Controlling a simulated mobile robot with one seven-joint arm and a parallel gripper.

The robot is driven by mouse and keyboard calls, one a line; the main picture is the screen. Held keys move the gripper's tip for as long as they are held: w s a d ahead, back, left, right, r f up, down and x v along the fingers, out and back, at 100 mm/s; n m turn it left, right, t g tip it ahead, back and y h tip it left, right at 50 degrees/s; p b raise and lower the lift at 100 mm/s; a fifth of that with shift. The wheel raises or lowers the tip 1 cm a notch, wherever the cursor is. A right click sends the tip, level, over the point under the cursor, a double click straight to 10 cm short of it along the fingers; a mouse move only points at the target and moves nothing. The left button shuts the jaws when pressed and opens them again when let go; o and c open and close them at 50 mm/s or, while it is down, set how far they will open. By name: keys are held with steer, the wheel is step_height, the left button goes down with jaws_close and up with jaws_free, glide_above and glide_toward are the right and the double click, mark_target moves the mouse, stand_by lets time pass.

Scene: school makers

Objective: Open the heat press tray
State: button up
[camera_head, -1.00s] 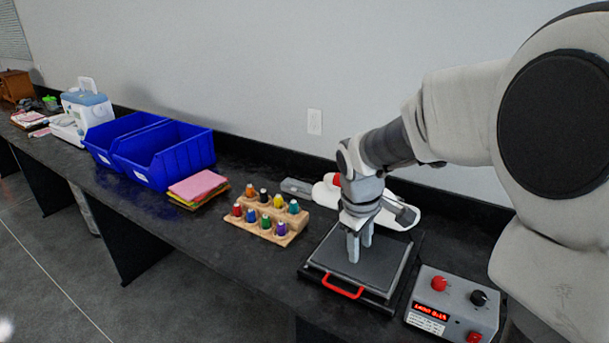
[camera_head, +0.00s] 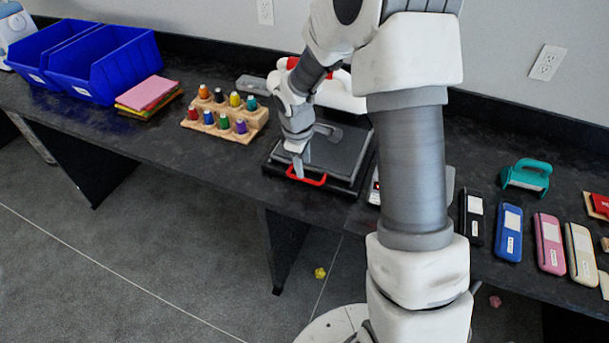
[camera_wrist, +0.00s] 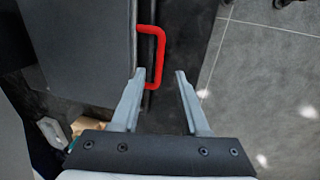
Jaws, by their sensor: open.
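The heat press (camera_head: 340,150) is a dark, flat unit on the black counter. Its tray has a red handle (camera_head: 318,183) at the front edge. My gripper (camera_head: 301,172) is at the handle, pointing down, with its fingers apart. In the wrist view the red handle (camera_wrist: 161,45) sticks out from the dark tray (camera_wrist: 85,50). There its near end lies between the fingertips of my gripper (camera_wrist: 161,72), closer to the left finger. I cannot tell whether a finger touches it. The tray looks closed.
A color marker or bottle rack (camera_head: 232,132) stands left of the press, with blue bins (camera_head: 105,65) farther left. A grey control box (camera_head: 374,187) is mostly behind my arm. Several colored cases (camera_head: 509,232) lie to the right.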

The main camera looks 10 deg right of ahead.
mark_target(305, 180)
steer(key=f, duration=0.3)
steer(key=w+f, duration=0.1)
steer(key=f, duration=0.1)
steer(key=shift+d+f, duration=0.2)
steer(key=shift+d, duration=0.1)
jaws_close()
stand_by(1.1)
